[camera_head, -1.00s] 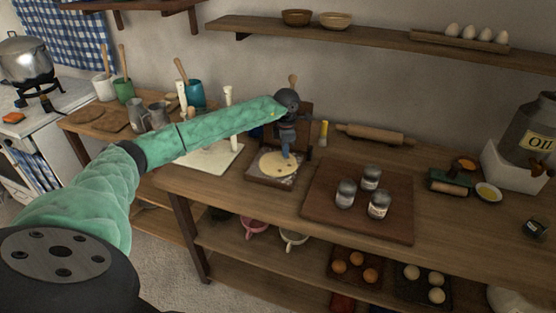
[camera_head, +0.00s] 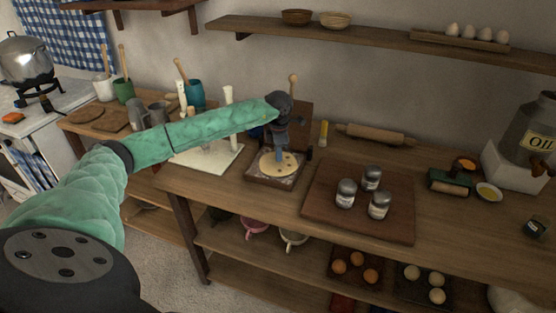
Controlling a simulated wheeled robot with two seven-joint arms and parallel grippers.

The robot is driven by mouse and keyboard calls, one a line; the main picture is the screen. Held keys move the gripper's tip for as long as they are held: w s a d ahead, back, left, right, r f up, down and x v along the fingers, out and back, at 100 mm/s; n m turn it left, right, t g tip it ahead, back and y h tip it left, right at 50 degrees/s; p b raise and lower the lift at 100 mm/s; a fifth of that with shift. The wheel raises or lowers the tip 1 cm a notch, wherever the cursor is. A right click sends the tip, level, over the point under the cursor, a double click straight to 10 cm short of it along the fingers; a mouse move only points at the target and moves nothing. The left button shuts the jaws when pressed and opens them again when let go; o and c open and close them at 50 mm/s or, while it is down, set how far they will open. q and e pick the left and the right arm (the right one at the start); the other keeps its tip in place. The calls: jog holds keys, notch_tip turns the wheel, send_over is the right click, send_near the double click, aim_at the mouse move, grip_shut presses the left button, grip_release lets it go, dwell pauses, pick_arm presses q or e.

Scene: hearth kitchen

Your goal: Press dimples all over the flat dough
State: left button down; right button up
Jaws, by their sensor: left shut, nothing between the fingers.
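The flat dough (camera_head: 288,168) is a pale yellow round with several small dark marks on it. It lies on a floured square board or press base (camera_head: 262,181) with a dark upright back (camera_head: 300,120). My left gripper (camera_head: 278,160) is shut and points down at the dough's left-middle part, its tips at or just above the surface. I cannot tell if they touch. The gripper hides part of the dough. My right gripper is not in view.
A wooden board (camera_head: 325,212) with three jars (camera_head: 346,193) lies to the right. A rolling pin (camera_head: 376,135) lies behind it. A pale board (camera_head: 208,160) and several crocks stand to the left. A shelf (camera_head: 370,35) runs above.

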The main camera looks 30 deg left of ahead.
pick_arm(q)
jog(key=shift+f, duration=0.3)
jog(key=shift+f, duration=0.2)
jog(key=shift+f+b, duration=0.2)
jog(key=shift+b, duration=0.3)
dwell(0.7)
jog(key=shift+r, duration=0.1)
jog(key=shift+r, duration=0.6)
jog(key=shift+w+a+b, duration=0.35)
jog(key=shift+w+a, duration=0.3)
jog(key=shift+w, duration=0.05)
jog(key=shift+w+a+b, duration=0.45)
jog(key=shift+w+a, duration=0.45)
jog(key=shift+w, duration=0.05)
